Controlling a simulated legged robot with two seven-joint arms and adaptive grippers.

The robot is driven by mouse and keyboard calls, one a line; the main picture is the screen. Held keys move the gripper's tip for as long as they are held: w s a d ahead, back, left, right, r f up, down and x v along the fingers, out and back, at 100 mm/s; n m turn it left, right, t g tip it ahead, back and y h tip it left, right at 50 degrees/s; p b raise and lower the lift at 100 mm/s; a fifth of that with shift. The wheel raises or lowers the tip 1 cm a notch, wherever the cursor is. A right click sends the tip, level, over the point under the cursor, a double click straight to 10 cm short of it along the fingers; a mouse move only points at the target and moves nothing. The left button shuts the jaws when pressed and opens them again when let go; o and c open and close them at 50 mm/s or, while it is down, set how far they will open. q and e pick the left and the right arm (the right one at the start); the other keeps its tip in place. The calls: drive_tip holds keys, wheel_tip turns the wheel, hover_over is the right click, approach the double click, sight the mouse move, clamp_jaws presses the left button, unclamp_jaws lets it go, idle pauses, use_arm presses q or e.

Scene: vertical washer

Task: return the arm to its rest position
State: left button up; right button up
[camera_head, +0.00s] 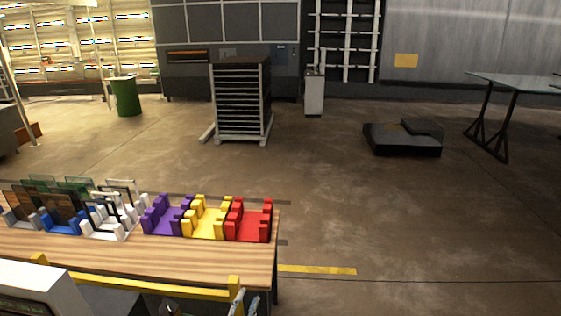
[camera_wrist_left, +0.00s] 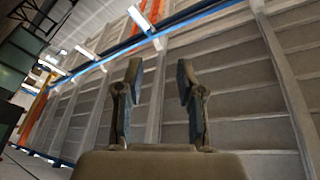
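My left gripper (camera_wrist_left: 158,82) shows in the left wrist view with its two fingers upright and apart. The gap between them is empty, with only a panelled wall and beams behind it. In the head view, small grey metal parts (camera_head: 245,302) show at the bottom edge beside a yellow bar. I cannot tell for sure whether they are my left gripper's fingers. My right gripper is not in view.
A wooden table (camera_head: 215,266) at lower left bears purple (camera_head: 166,217), yellow (camera_head: 208,220) and red (camera_head: 249,222) holders, and other holders with glass plates. A yellow bar (camera_head: 150,289) and white machine (camera_head: 38,287) stand in front. Open floor lies to the right.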

use_arm(q)
drive_tip(key=s+a+f+n+g+y, duration=0.4)
drive_tip(key=s+a+f, duration=0.15)
drive_tip(key=f, duration=0.25)
drive_tip(key=s+a+f+n+g+y, duration=0.35)
drive_tip(key=s+a+f, duration=0.2)
drive_tip(key=f, duration=0.25)
drive_tip(key=s+f+n+g, duration=0.1)
drive_tip(key=s+f+g, duration=0.3)
drive_tip(key=s, duration=0.7)
drive_tip(key=s+f+n+g, duration=0.1)
drive_tip(key=s+f+g, duration=0.35)
drive_tip(key=s, duration=0.65)
wheel_tip(320, 180, down, 25)
drive_tip(key=b, duration=0.2)
drive_tip(key=s+a+f+g+b, duration=0.1)
drive_tip(key=s+a+f, duration=0.1)
drive_tip(key=s+f, duration=0.7)
drive_tip(key=s+a+f+g+b, duration=0.1)
drive_tip(key=s+a+f, duration=0.1)
drive_tip(key=s+f, duration=0.7)
wheel_tip(320, 180, down, 3)
drive_tip(key=shift+s+f+m, duration=0.1)
drive_tip(key=shift+s+m, duration=0.25)
drive_tip(key=shift+s, duration=0.05)
